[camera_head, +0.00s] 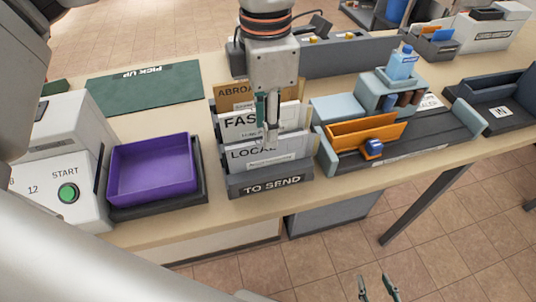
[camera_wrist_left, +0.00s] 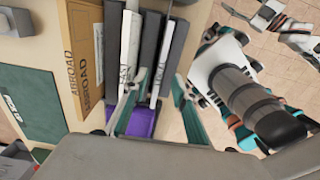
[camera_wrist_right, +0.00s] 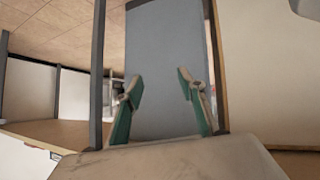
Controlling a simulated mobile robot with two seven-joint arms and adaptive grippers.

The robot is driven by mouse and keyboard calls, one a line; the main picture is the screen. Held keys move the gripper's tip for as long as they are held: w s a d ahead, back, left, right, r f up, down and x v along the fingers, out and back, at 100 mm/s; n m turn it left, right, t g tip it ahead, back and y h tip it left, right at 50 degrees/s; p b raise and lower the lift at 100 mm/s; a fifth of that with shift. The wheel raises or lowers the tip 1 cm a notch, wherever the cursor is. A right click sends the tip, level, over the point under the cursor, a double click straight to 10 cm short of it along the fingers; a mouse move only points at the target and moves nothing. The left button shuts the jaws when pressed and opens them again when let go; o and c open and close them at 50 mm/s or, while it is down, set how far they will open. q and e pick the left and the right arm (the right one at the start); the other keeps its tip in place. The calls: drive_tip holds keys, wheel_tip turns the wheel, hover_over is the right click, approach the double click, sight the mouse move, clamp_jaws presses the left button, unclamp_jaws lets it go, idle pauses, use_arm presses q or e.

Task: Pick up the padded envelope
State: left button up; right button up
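I cannot pick out the padded envelope with certainty. A brown, thick-looking piece marked ABROAD (camera_head: 234,92) stands upright at the back of the TO SEND sorter (camera_head: 268,187); it also shows in the left wrist view (camera_wrist_left: 82,58). White pieces marked FAST (camera_head: 240,124) and LOCAL (camera_head: 250,154) stand in front of it. My left gripper (camera_head: 267,138) points down over the sorter, in front of the ABROAD piece. My right gripper (camera_head: 380,288) is open and empty, low before the table.
A purple tray (camera_head: 152,170) and a white machine with a green START button (camera_head: 68,193) are left. A dark tray with an orange holder (camera_head: 350,139) and a blue bottle (camera_head: 402,65) are right. The green PICK UP mat (camera_head: 145,88) is clear. A grey panel (camera_wrist_right: 165,50) faces my right gripper.

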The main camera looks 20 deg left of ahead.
sight(252, 155)
use_arm(q)
wheel_tip(252, 155, down, 3)
drive_tip(key=shift+r, duration=0.15)
drive_tip(key=shift+f, duration=0.3)
drive_tip(key=shift+w+d, duration=0.1)
clamp_jaws()
use_arm(e)
drive_tip(key=shift+w+d+r, duration=0.2)
drive_tip(key=shift+w+r, duration=0.05)
drive_tip(key=shift+w, duration=0.4)
drive_tip(key=shift+s+f, duration=0.1)
drive_tip(key=shift+s, duration=0.15)
use_arm(q)
drive_tip(key=shift+r, duration=0.1)
